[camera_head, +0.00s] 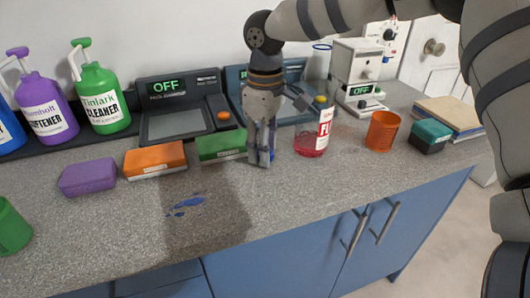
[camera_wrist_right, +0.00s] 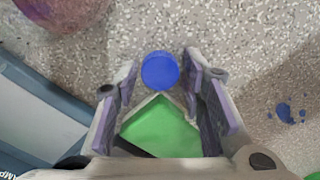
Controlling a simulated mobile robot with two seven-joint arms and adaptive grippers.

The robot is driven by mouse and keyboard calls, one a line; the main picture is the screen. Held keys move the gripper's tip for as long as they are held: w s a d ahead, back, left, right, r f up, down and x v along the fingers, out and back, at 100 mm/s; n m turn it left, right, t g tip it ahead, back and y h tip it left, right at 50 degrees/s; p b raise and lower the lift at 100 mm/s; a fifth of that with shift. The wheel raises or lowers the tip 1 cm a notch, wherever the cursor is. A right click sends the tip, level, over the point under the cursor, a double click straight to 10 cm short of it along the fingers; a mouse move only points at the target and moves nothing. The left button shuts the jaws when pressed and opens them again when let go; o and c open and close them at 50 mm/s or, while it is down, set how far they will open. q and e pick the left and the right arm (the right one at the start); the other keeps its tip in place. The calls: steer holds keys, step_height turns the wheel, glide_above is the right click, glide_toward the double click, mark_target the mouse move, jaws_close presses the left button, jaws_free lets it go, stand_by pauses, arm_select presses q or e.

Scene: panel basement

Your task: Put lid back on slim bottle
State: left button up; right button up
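A clear bottle with red liquid (camera_head: 311,138) and a white label stands upright on the grey counter, just right of my right gripper. Its top shows a small yellowish patch; I cannot tell whether it is open. Part of a reddish rounded shape, likely this bottle, shows in the right wrist view (camera_wrist_right: 62,10). A round blue lid (camera_wrist_right: 160,71) lies on the counter between the fingertips of my right gripper (camera_wrist_right: 160,70). The fingers are apart, with a narrow gap on each side of the lid. In the head view my right gripper (camera_head: 262,160) points down at the counter and mostly hides the lid.
A green block (camera_head: 220,145) is close beside my right gripper. Orange (camera_head: 155,160) and purple (camera_head: 87,177) blocks lie further left. A blue spill (camera_head: 187,204) marks the counter (camera_head: 120,235). Scales stand behind; an orange cup (camera_head: 382,131) stands right of the bottle.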

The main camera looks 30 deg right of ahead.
steer(key=shift+c, duration=1.1)
steer(key=shift+r, duration=0.3)
step_height(320, 180, up, 2)
steer(key=shift+r, duration=0.15)
arm_select(q)
steer(key=w+r+t+p, duration=0.1)
steer(key=w+r+p, duration=0.1)
steer(key=shift+w+r, duration=0.25)
steer(key=shift+w, duration=0.1)
arm_select(e)
steer(key=s+a+r, duration=0.8)
steer(key=s+r, duration=0.2)
steer(key=s, duration=0.1)
steer(key=shift+s, duration=0.25)
arm_select(q)
steer(key=shift+o, duration=0.2)
